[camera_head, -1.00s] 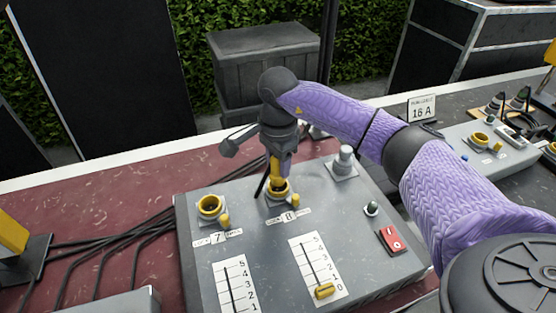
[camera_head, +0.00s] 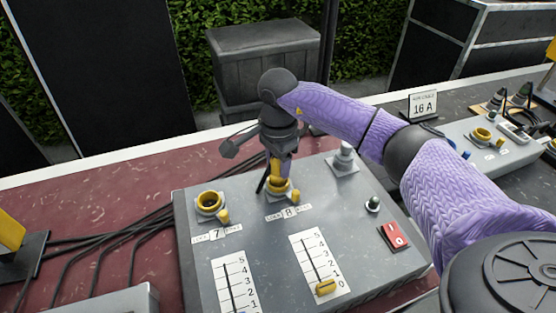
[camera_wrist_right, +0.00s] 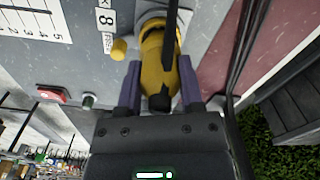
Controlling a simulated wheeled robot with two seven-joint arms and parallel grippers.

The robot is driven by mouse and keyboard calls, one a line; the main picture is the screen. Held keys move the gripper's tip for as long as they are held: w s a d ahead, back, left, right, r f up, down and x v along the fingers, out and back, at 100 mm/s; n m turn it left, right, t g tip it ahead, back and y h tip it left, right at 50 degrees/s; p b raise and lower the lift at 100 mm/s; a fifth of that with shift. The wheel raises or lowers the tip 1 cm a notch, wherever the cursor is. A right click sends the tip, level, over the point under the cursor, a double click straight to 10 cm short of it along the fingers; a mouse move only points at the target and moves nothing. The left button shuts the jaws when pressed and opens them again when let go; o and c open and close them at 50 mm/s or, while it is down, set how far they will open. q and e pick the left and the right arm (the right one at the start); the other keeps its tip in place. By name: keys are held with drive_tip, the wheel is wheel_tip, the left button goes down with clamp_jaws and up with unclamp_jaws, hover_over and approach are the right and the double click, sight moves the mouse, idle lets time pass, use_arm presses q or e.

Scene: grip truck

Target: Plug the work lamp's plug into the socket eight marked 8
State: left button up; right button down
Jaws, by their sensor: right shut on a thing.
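The grey panel (camera_head: 262,245) stands on the dark red table. Socket eight (camera_head: 279,198) has a yellow ring, and the 8 label (camera_head: 289,212) is in front of it. My right gripper (camera_head: 277,165) points down over socket eight. It is shut on the yellow plug (camera_wrist_right: 158,65), which also shows in the head view (camera_head: 275,172). The plug's lower end meets the socket's mouth. How deep it sits I cannot tell, as the gripper and plug hide the opening. The black cable leaves the plug. My left gripper is not in view.
Socket seven (camera_head: 209,203) is open and empty left of socket eight. Two sliders, a red switch (camera_head: 394,236) and a grey knob post (camera_head: 344,158) are on the panel. Black cables lie at the left. A 16 A sign (camera_head: 423,105) and a second panel (camera_head: 487,145) stand at the right.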

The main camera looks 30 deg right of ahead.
drive_tip(key=shift+f+b, duration=0.55)
drive_tip(key=shift+f, duration=0.25)
drive_tip(key=shift+c, duration=1)
unclamp_jaws()
drive_tip(key=shift+o, duration=1)
drive_tip(key=shift+r+p, duration=0.4)
drive_tip(key=shift+r, duration=0.1)
drive_tip(key=shift+r+p, duration=1.45)
drive_tip(key=shift+r, duration=0.55)
